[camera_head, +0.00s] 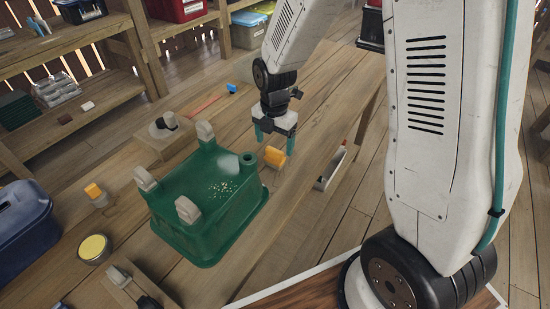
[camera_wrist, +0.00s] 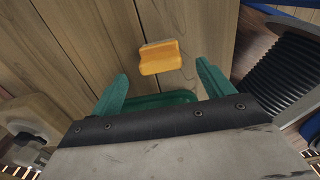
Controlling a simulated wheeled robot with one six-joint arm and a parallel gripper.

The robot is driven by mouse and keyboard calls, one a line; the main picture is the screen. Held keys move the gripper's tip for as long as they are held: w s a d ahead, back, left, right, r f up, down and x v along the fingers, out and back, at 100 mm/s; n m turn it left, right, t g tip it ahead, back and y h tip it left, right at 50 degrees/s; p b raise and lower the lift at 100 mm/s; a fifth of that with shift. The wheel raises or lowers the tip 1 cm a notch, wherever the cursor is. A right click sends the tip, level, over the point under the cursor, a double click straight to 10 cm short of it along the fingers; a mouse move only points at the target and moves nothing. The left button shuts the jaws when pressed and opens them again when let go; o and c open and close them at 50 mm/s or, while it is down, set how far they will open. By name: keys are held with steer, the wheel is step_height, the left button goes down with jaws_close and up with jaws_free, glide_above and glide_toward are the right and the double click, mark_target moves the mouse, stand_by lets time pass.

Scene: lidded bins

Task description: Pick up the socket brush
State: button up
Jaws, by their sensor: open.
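A small orange-yellow block (camera_head: 275,157), which may be the socket brush, rests on the wooden bench just below my gripper. I cannot make out bristles on it. In the wrist view the block (camera_wrist: 160,57) lies ahead of the gap between the fingers, slightly raised along one side. My gripper (camera_head: 275,139) points down with its teal fingers spread and nothing between them. In the wrist view the gripper (camera_wrist: 161,72) shows both fingers apart from the block.
A green bin (camera_head: 225,222) with grey clips stands just left of the block. A long narrow light-coloured tool (camera_head: 330,169) lies to the right. A red-handled item (camera_head: 207,103) lies behind. A yellow-topped tin (camera_head: 93,248) and a blue case (camera_head: 22,232) are at the left. Bare planks surround the block's right side.

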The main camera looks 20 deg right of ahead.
mark_target(275, 150)
step_height(275, 150, down, 6)
steer(key=shift+r, duration=0.1)
steer(key=c, duration=1.1)
